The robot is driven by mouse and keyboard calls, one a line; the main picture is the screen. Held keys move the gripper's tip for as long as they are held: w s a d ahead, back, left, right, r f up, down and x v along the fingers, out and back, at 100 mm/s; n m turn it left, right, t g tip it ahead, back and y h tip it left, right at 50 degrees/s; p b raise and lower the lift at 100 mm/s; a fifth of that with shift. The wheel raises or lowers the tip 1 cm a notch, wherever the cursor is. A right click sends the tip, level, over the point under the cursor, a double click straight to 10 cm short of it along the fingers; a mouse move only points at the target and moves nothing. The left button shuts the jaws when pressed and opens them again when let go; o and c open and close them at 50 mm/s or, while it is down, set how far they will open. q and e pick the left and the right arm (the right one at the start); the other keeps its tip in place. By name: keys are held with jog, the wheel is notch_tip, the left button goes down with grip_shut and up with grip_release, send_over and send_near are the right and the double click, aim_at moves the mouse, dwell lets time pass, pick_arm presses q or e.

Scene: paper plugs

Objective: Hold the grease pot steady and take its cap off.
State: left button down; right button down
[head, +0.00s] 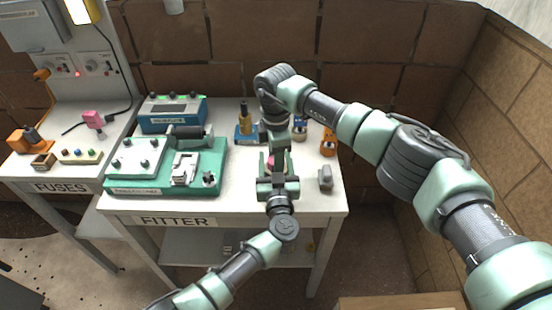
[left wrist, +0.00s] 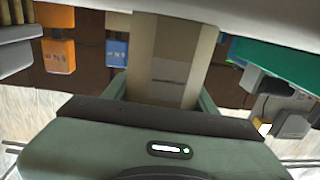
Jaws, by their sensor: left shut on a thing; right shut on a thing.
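The grease pot (head: 271,163) shows as a small pinkish-red patch near the front of the fitter bench in the head view. My left gripper (head: 273,163) reaches in from the front and is shut on it, one finger on each side. My right gripper (head: 277,141) points down just above and behind the pot, shut on its cap. The cap itself is hidden by the grippers, so I cannot tell whether it is still seated. The left wrist view shows a blurred beige upright shape (left wrist: 180,60) between the fingers, which I cannot identify surely.
A green fixture board (head: 115,181) and a blue box (head: 172,117) stand to the left. The bench's front right corner is clear.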

jog(key=n, duration=0.4)
jog(key=c, duration=0.8)
grip_release()
jog(key=shift+r, duration=2.35)
jog(key=shift+c, duration=0.4)
jog(key=r+m, duration=0.1)
jog(key=m, duration=0.2)
jog(key=shift+r, duration=0.35)
jog(key=r+m, duration=0.1)
jog(key=m, duration=0.2)
jog(key=shift+r+m, duration=0.2)
jog(key=shift+m, duration=0.1)
jog(key=shift+f, duration=3.9)
